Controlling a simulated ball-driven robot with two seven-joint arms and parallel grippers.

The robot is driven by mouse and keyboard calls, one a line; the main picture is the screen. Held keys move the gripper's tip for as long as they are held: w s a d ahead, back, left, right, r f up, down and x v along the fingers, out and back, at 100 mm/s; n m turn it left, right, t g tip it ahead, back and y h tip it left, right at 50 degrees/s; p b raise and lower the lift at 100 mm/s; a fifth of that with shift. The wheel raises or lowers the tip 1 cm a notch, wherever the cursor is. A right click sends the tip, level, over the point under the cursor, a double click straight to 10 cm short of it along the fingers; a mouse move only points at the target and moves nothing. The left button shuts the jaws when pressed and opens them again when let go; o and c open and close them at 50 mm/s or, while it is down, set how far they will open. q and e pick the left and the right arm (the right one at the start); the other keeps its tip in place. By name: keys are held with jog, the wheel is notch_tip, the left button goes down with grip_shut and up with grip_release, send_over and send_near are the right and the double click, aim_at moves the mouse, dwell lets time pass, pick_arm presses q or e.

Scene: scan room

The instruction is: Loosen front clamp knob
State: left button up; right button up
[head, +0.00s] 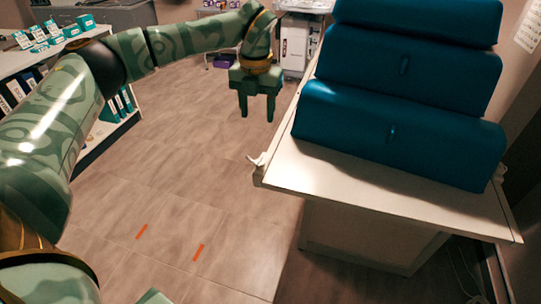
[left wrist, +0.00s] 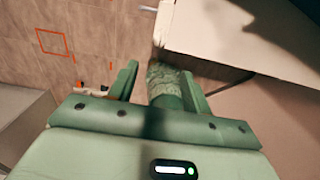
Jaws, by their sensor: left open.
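A small white clamp-like fitting (head: 258,160) sticks out from the near left corner of the pale table (head: 385,190) in the head view. Its knob is too small to make out clearly. A pale lever-like piece (left wrist: 148,9) shows beside the table edge at the top of the left wrist view. My left gripper (head: 257,117) is open and empty, fingers pointing down, above the floor left of the table and apart from the fitting. It also shows in the left wrist view (left wrist: 160,70), with a green patterned part of mine behind the fingers. My right gripper is not in view.
Several blue bolsters (head: 395,135) lie on the table. A shelf unit (head: 105,130) with boxes and binders stands at the left. A white cabinet (head: 296,45) stands at the back. The floor (head: 190,175) left of the table is clear, with orange marks.

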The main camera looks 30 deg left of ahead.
pick_arm(q)
jog(key=b, duration=0.2)
send_over(260, 161)
jog(key=f, duration=0.8)
jog(key=shift+w+a+f, duration=0.1)
jog(key=shift+a+f, duration=0.15)
notch_tip(260, 161, down, 4)
jog(key=shift+b, duration=0.8)
jog(key=f, duration=0.3)
jog(key=shift+d+f+b, duration=0.15)
jog(key=shift+d+b, duration=0.05)
jog(key=shift+b, duration=0.2)
jog(key=shift+a+f, duration=0.1)
jog(key=shift+f, duration=0.05)
jog(key=c, duration=1)
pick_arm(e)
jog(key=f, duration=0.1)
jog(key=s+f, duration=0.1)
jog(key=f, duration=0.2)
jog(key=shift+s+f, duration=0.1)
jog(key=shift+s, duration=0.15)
